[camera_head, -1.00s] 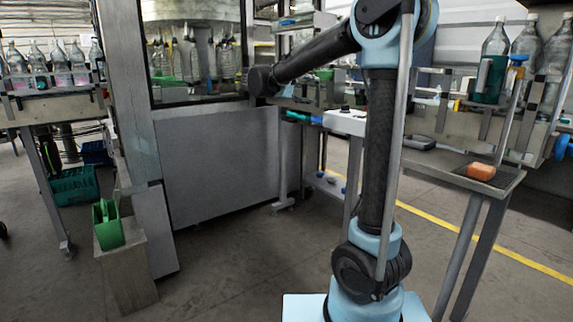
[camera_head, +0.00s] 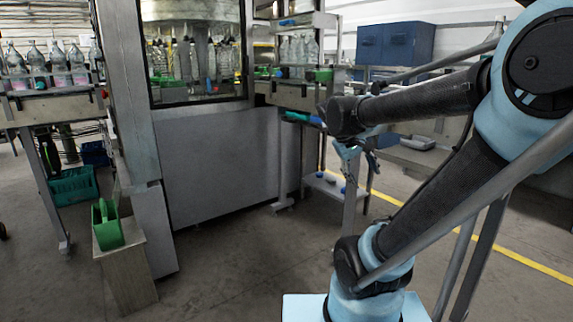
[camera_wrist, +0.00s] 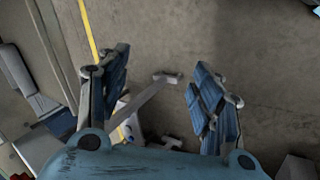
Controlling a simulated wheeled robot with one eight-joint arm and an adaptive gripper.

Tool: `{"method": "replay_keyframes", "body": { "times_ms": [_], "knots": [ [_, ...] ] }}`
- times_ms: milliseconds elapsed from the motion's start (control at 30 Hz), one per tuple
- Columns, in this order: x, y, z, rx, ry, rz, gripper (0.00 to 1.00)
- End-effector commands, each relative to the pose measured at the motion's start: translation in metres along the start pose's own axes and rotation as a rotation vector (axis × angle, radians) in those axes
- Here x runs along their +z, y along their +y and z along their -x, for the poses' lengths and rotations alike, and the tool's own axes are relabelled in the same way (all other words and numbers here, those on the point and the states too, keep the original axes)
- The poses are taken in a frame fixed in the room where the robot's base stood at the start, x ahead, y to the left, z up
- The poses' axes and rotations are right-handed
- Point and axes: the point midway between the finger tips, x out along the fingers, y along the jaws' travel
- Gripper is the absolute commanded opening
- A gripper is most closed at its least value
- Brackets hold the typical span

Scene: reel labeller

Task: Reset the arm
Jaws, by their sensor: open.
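My gripper (camera_head: 355,152) hangs from the end of my arm near the middle of the head view, in front of the small white-topped stand beside the machine. In the wrist view my gripper (camera_wrist: 160,78) shows two blue fingers spread wide apart, with nothing between them but the grey floor and part of a metal stand's leg. My arm is bent, its elbow high at the right of the head view and its forearm reaching left.
The large grey machine (camera_head: 220,165) stands left of my gripper. A green holder (camera_head: 107,225) sits on a box at the left. Bottles (camera_head: 60,62) line a conveyor at far left. Blue cabinets (camera_head: 395,45) stand behind. The floor (camera_head: 240,270) in front is clear.

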Motion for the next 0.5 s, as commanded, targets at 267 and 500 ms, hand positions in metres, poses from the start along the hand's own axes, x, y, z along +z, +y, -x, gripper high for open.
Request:
{"method": "replay_keyframes", "body": {
  "times_ms": [267,500],
  "knots": [
    [0.077,-0.065,-0.039,-0.238,-0.002,-0.134,0.60],
    [0.116,-0.119,-0.061,-0.409,0.013,-0.242,0.60]
  ]
}}
